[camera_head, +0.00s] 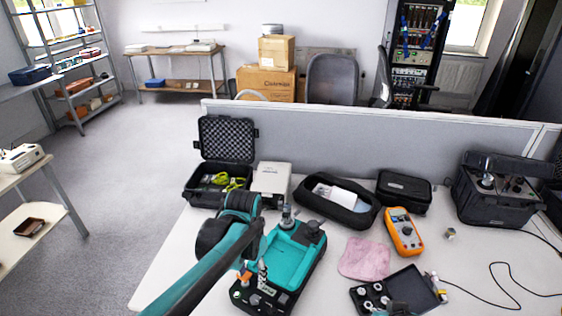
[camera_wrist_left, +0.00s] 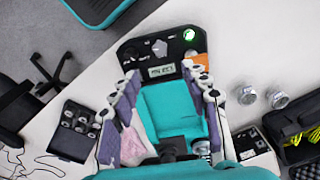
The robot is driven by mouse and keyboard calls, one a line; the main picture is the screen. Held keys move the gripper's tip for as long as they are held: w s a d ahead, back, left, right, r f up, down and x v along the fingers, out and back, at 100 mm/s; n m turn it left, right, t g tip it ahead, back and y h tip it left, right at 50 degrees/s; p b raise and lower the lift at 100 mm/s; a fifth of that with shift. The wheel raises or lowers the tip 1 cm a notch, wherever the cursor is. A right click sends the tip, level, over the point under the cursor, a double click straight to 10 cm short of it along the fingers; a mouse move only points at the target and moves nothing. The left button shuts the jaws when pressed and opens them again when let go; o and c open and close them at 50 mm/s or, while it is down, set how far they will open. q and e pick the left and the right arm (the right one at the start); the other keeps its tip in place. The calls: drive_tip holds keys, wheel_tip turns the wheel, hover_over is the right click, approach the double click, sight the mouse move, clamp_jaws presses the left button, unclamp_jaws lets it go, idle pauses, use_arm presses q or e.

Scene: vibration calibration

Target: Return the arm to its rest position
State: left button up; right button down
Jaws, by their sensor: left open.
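My left arm comes in from the bottom left in the head view and reaches over the white table. Its gripper (camera_head: 254,273) is over the control panel end of a teal and black device (camera_head: 296,248). In the left wrist view the two finger rows of my left gripper (camera_wrist_left: 161,72) stand wide apart, with nothing between them. Below them shows the device's panel with a small display and knobs, and its teal tray (camera_wrist_left: 170,108). I cannot tell how high the fingers are above it. I cannot make out my right gripper.
An open black case (camera_head: 218,190), a white box (camera_head: 271,181), a black pouch (camera_head: 338,201) and a grey partition (camera_head: 370,140) lie behind. An orange multimeter (camera_head: 403,231), pink cloth (camera_head: 364,259) and small-parts case (camera_head: 422,287) lie right. Two metal cylinders (camera_wrist_left: 262,96) stand near the device.

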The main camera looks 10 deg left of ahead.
use_arm(q)
drive_tip(key=s+a+r+n+t, duration=0.1)
drive_tip(key=s+a+n+t, duration=0.1)
drive_tip(key=s, duration=0.3)
drive_tip(key=s+a+r+n+t, duration=0.2)
drive_tip(key=s+n+t, duration=0.1)
drive_tip(key=s+t, duration=0.2)
drive_tip(key=shift+a+r, duration=0.2)
drive_tip(key=shift+a, duration=0.15)
drive_tip(key=shift+s, duration=0.1)
idle(0.6)
